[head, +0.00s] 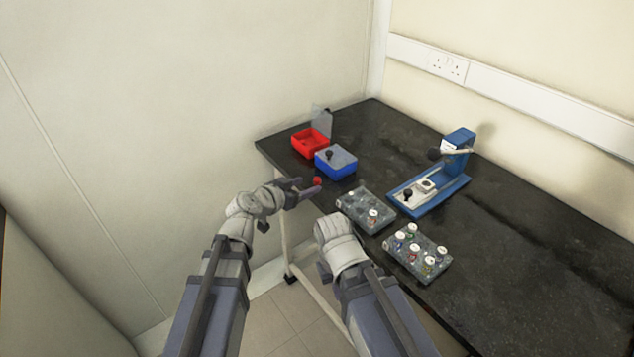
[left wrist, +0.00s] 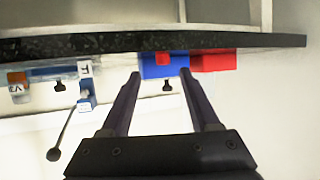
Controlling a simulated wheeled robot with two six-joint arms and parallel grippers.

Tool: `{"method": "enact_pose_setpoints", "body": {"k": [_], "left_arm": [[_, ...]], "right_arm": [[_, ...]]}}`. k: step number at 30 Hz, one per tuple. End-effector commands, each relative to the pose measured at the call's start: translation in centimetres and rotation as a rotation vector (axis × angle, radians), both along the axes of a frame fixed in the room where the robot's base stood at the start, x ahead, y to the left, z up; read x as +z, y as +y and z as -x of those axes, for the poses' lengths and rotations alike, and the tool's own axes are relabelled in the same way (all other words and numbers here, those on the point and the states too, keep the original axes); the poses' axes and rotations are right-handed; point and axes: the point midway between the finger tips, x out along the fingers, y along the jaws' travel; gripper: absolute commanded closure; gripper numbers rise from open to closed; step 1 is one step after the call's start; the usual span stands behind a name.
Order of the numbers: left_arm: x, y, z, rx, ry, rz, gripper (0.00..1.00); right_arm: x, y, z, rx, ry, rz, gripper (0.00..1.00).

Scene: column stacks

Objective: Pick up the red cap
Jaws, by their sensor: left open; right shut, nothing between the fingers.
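The red cap (head: 317,181) is small and sits near the table's left front edge, just in front of a blue box. In the left wrist view, which is upside down, the cap (left wrist: 162,58) shows against the blue box, between the lines of the two fingers. My left gripper (head: 308,186) is open, with its fingertips close to the cap. The left wrist view shows its fingers (left wrist: 160,74) apart and nothing held; contact with the cap cannot be told. My right gripper (head: 333,224) is lower, at the front edge; its fingertips are hard to make out behind the wrist.
The blue box (head: 336,162) with a grey lid and black knob and an open red box (head: 311,142) stand behind the cap. A blue press (head: 441,188) stands farther right. The table's right side is clear.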

Motion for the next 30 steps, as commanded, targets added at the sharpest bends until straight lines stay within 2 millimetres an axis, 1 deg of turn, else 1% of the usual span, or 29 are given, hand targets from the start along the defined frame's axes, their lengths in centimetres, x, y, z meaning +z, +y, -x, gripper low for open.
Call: {"method": "enact_pose_setpoints", "body": {"k": [6,9,12,17,20,30], "left_arm": [[-1.1,-1.2,-2.8,-0.002,0.000,0.001,0.38],[-1.7,-2.0,-3.8,-0.002,0.000,0.000,0.38],[-1.7,-2.3,-4.1,-0.001,0.000,0.000,0.38],[-1.6,-2.3,-3.9,-0.001,0.000,0.000,0.38],[-1.6,-2.2,-3.9,-0.001,0.000,0.000,0.47],[-1.6,-2.2,-3.9,-0.001,0.000,0.000,0.85]], "right_arm": [[-1.1,0.0,0.0,0.000,0.000,0.000,1.00],[-1.7,0.0,0.0,0.000,0.000,0.000,1.00],[-1.7,0.0,0.0,0.000,0.000,0.000,1.00],[-1.6,0.0,0.0,0.000,0.000,0.000,1.00],[-1.6,0.0,0.0,0.000,0.000,0.000,1.00],[-1.6,0.0,0.0,0.000,0.000,0.000,1.00]]}}
